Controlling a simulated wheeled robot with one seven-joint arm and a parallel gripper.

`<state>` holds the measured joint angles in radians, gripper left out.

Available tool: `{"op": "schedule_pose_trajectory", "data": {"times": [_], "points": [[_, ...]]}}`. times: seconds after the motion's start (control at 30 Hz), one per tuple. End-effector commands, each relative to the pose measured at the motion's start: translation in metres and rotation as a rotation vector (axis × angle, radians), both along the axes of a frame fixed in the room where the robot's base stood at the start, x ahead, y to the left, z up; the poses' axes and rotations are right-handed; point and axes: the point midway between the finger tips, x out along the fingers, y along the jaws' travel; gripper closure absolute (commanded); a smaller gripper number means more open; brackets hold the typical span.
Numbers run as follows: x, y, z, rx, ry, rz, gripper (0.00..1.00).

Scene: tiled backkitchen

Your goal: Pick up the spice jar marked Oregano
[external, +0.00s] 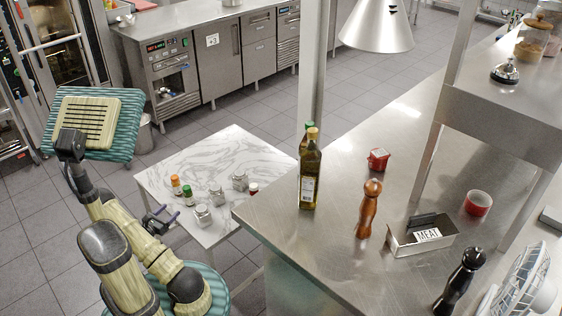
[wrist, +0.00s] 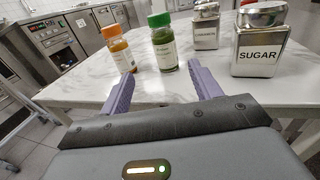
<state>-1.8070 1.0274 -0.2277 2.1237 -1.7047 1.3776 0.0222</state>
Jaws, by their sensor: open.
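A glass jar with a green cap and green contents (wrist: 164,48) stands upright on the marble table; its label is too small to read surely, perhaps Oregano. It also shows in the external view (external: 188,197). A jar with an orange cap (wrist: 121,54) stands just left of it, its label unreadable. My gripper (wrist: 164,82) is open and empty, its two purple fingers pointing at the table. The green-capped jar is beyond the fingertips, roughly midway between them in the wrist view. In the external view my gripper (external: 167,213) is at the table's near left edge, apart from the jars.
A metal tin marked SUGAR (wrist: 259,44) stands to the right, with another tin (wrist: 205,30) behind the green-capped jar. The table's far half is clear.

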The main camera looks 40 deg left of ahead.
Motion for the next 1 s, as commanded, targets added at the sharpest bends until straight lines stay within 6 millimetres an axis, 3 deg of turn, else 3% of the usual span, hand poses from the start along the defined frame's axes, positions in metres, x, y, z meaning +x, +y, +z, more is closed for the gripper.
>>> {"op": "schedule_pose_trajectory", "data": {"times": [0.5, 1.0], "points": [[0.086, 0.021, -0.002, 0.002, 0.0, -0.002, 0.37], [0.099, 0.022, -0.001, 0.003, 0.0, -0.002, 0.37]]}}
